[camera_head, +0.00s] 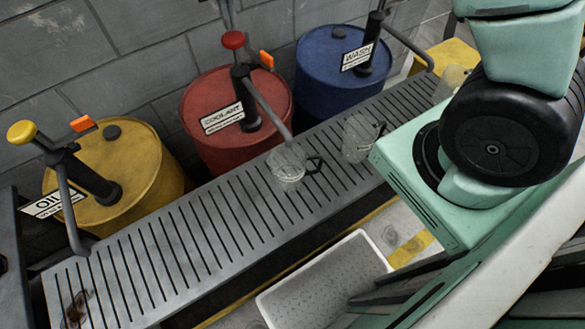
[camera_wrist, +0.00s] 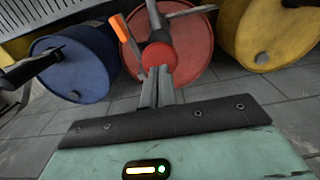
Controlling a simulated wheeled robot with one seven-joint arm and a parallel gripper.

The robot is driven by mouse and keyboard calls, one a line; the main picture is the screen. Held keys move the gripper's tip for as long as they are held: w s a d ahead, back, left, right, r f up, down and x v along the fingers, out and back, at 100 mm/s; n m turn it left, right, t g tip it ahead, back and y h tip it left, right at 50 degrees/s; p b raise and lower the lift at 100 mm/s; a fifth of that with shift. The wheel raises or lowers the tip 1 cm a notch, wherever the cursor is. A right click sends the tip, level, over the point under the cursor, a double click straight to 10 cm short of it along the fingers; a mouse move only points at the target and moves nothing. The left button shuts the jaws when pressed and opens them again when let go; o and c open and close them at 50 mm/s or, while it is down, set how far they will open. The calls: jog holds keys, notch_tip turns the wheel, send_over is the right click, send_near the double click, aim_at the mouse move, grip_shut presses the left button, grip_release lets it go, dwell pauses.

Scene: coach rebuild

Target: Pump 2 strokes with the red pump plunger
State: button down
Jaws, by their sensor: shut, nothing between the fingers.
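The red pump plunger knob (camera_head: 233,40) tops a dark pump on the red drum (camera_head: 190,100), whose label reads COOLANT. The knob stands up from the pump body, with a grey spout running down toward the grate. In the wrist view the red knob (camera_wrist: 158,57) lies just beyond my fingertips. My gripper (camera_wrist: 157,72) is shut and empty, its grey fingers together and pointing at the knob. In the head view, the grey finger ends (camera_head: 229,24) come down from the top edge just above the knob. I cannot tell whether they touch it.
A yellow drum (camera_head: 130,190) labelled OIL and a blue drum (camera_head: 325,85) labelled WASH flank the red one, each with a pump. Clear jugs (camera_head: 286,165) (camera_head: 360,138) stand on the slotted grate (camera_head: 200,235). An orange tag (camera_head: 266,60) sits near the red knob. A white bin (camera_head: 325,280) is below.

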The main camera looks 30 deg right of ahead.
aim_at(233, 35)
jog(key=shift+f, duration=0.2)
jog(key=shift+s+f+b, duration=0.1)
jog(key=shift+f+b, duration=1.6)
jog(key=shift+f, duration=1.75)
jog(key=shift+r, duration=0.1)
jog(key=shift+r+p, duration=2.8)
jog(key=shift+r, duration=0.75)
jog(key=shift+f, duration=0.2)
